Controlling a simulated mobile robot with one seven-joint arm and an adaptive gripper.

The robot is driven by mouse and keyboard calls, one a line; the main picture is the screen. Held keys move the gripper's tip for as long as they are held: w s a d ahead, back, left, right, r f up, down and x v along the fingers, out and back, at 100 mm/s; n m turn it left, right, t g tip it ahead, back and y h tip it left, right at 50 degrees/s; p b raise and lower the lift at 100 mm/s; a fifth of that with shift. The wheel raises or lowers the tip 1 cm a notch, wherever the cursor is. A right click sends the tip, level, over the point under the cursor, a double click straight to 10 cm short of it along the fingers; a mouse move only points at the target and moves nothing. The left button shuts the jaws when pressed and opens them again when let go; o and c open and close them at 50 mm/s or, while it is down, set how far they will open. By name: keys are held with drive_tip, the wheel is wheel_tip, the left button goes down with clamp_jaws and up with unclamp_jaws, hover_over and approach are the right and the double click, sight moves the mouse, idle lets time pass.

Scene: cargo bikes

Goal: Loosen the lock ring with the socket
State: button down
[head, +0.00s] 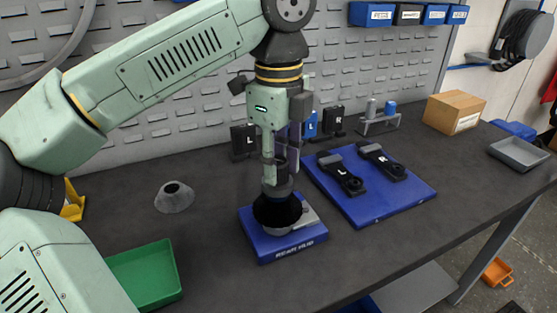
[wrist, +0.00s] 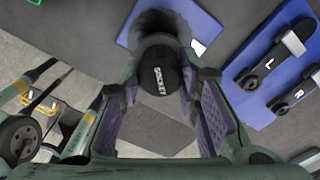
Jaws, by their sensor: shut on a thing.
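My gripper (head: 280,165) points down over the bench and is shut on the black socket (head: 277,207). In the wrist view the socket (wrist: 158,72) sits between the two fingers, with the word SOCKET on its end. The socket's wide lower end is over the rear hub on a blue block (head: 285,252) lettered REAR HUB. A grey metal part (head: 307,217) shows beside the socket on the block. The lock ring is hidden under the socket, so I cannot tell how it and the socket fit together.
A blue board (head: 405,201) with crank arms marked L and R lies close on the right. A grey cone-shaped piece (head: 174,196) and a green tray (head: 148,272) are on the left. Black L and R blocks stand behind. A cardboard box (head: 453,111) and grey tray (head: 520,153) are farther right.

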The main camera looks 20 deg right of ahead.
drive_tip(key=shift+f+b, duration=0.4)
drive_tip(key=shift+f, duration=0.15)
idle(0.4)
idle(0.4)
drive_tip(key=c, duration=1.8)
unclamp_jaws()
clamp_jaws()
